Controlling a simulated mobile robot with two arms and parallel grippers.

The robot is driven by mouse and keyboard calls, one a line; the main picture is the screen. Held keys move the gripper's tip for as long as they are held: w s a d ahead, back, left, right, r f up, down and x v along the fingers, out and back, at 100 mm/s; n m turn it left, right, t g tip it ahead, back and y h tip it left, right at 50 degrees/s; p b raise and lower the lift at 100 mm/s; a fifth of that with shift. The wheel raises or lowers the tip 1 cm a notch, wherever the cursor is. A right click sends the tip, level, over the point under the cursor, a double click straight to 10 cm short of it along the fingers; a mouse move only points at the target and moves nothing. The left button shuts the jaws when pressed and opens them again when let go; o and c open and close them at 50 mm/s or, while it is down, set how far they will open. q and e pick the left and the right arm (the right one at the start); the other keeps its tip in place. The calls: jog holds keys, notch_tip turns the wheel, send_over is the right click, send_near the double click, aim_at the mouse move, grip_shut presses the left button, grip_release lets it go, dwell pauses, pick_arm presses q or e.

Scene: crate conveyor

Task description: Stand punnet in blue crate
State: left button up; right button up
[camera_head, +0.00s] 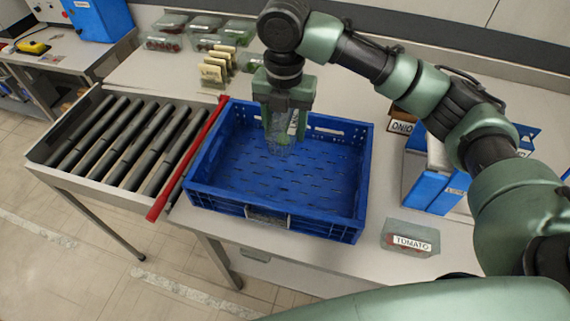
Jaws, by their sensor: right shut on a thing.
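The blue crate (278,220) stands on the grey worktop beside the roller conveyor, its open top facing up. My right gripper (281,128) reaches down over the crate's far half, fingers pointing down. It is shut on a clear punnet (279,146) with a pale label, mostly hidden by the fingers. I cannot tell whether the punnet touches the crate floor. The rest of the crate floor looks empty. Another clear punnet (398,241), labelled TOMATO, stands on the worktop right of the crate. My left gripper is not in view.
A red bar (188,160) lies between the roller conveyor (122,145) and the crate. Several punnets (205,25) and yellowish cards (215,68) stand behind. A blue holder (422,188) and a box marked ONION (402,126) stand at right, near my arm.

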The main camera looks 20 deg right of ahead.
notch_tip(320, 180, down, 14)
jog(key=shift+r+p, duration=0.25)
jog(key=shift+p, duration=0.7)
jog(key=shift+f, duration=0.1)
jog(key=o, duration=1.3)
jog(key=shift+o, duration=0.2)
notch_tip(320, 180, up, 11)
jog(key=shift+f+b, duration=0.1)
jog(key=shift+b, duration=1.15)
jog(key=shift+r, duration=0.75)
